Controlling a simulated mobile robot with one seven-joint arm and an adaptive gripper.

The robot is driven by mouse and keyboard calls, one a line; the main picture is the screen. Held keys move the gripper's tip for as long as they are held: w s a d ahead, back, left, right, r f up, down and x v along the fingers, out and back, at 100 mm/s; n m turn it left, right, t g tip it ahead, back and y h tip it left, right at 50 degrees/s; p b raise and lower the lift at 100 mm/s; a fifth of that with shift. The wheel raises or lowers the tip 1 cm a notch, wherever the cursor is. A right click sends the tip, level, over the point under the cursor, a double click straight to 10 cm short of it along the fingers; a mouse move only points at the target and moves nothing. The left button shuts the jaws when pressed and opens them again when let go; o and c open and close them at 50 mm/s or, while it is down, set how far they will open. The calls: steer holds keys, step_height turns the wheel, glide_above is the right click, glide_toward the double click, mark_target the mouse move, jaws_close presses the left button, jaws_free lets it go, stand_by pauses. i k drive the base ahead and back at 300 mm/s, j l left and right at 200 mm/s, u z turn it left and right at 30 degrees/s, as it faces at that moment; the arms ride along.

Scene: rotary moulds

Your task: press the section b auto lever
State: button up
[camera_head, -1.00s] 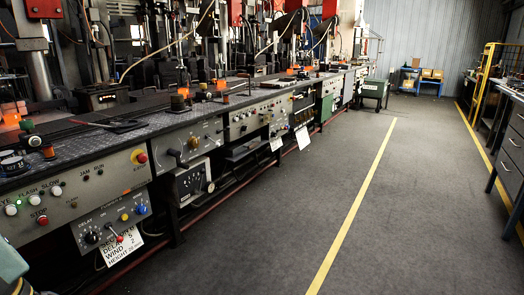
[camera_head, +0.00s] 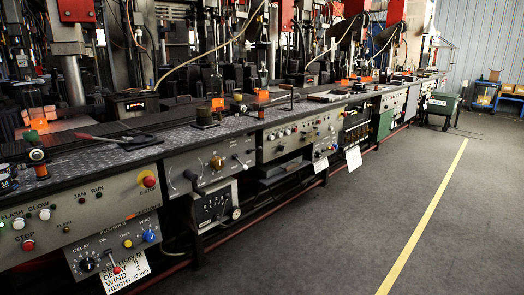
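A small grey control panel (camera_head: 139,239) hangs under the bench front at lower left. A small red-tipped lever (camera_head: 117,269) sticks out of its lower edge. I cannot read an "auto" label. My gripper is not in view.
Above the panel is a larger grey panel (camera_head: 118,199) with a red emergency stop (camera_head: 149,180). The long bench of machines runs toward the back right, with a dial box (camera_head: 213,206) below it. Open grey floor (camera_head: 340,240) lies to the right, marked by a yellow line (camera_head: 425,222).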

mark_target(260, 148)
steer(key=i+j+u, duration=0.25)
steer(key=i+j, duration=0.45)
steer(key=i, duration=0.35)
